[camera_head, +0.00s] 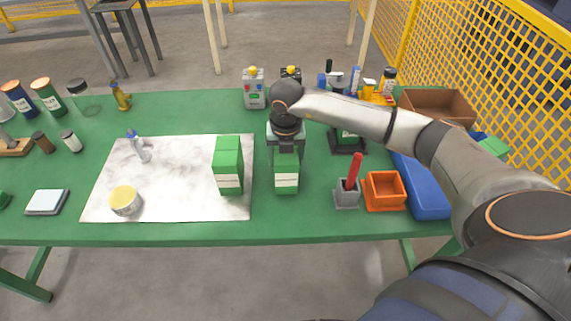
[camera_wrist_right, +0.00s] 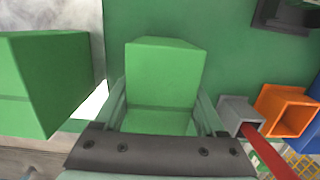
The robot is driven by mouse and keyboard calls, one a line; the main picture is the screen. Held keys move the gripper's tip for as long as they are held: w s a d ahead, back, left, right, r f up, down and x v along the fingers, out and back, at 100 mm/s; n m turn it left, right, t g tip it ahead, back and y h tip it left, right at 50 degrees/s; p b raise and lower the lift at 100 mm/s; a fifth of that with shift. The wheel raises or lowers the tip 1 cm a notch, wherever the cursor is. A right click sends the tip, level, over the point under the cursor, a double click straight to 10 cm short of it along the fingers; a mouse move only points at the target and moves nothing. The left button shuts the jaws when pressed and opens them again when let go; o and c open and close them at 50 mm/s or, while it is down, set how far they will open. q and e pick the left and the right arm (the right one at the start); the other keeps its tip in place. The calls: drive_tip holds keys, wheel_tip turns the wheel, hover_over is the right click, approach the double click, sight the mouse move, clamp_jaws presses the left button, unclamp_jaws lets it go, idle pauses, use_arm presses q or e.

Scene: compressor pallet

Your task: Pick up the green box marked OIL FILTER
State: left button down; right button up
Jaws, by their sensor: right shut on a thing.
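A green box with a white label band (camera_head: 286,181) is between the fingers of my right gripper (camera_head: 286,150). The gripper comes down on it from above and is shut on it. In the right wrist view the held green box (camera_wrist_right: 163,75) fills the space between the two fingers. I cannot tell whether it touches the table. A second green box with a white band (camera_head: 228,166) stands to its left on the pale sheet, and it also shows in the right wrist view (camera_wrist_right: 45,80). The lettering on both is too small to read. My left gripper is not in view.
The pale sheet (camera_head: 180,185) also bears a round tin (camera_head: 124,200) and a small bottle (camera_head: 138,147). Right of the held box are a grey holder (camera_head: 346,194) with a red tool, an orange bin (camera_head: 384,191) and a blue tray (camera_head: 427,195). A yellow mesh fence (camera_head: 500,60) stands behind.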

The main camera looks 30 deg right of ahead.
drive_tip(key=c, duration=0.4)
clamp_jaws()
drive_tip(key=shift+r, duration=0.1)
